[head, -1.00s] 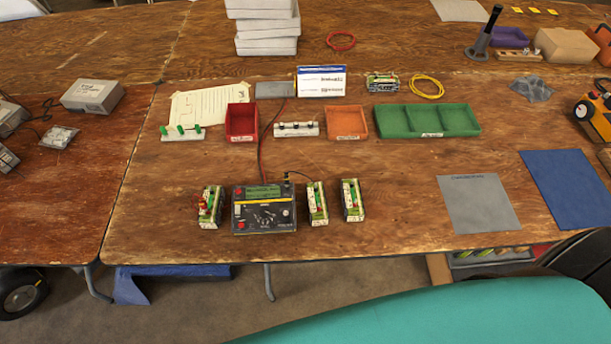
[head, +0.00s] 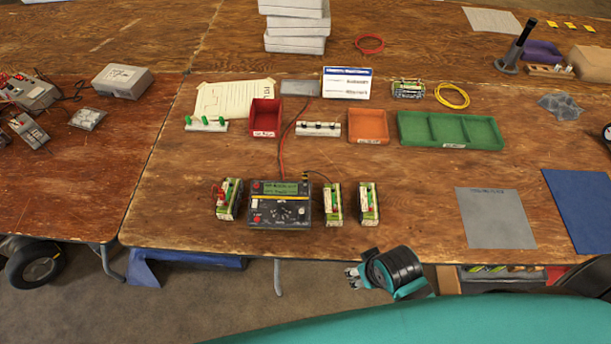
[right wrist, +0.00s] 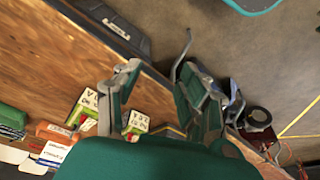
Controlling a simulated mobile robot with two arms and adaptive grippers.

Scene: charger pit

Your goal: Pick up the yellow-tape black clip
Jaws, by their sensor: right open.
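A white rack (head: 318,129) with several black clips stands behind the charger (head: 279,205) in the head view. A black lead runs from the charger toward the battery pack (head: 333,205) on its right. My right gripper (head: 353,277) is in front of the table's front edge, apart from all these things. In the right wrist view my right gripper (right wrist: 158,70) has its fingers spread with nothing between them. My left gripper is out of view.
Another pack (head: 229,200) with red clips and a pack (head: 368,204) on the right flank the charger. Behind are a red bin (head: 265,117), an orange bin (head: 367,126) and a green tray (head: 451,130). Table space right of the packs is bare up to a grey mat (head: 495,218).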

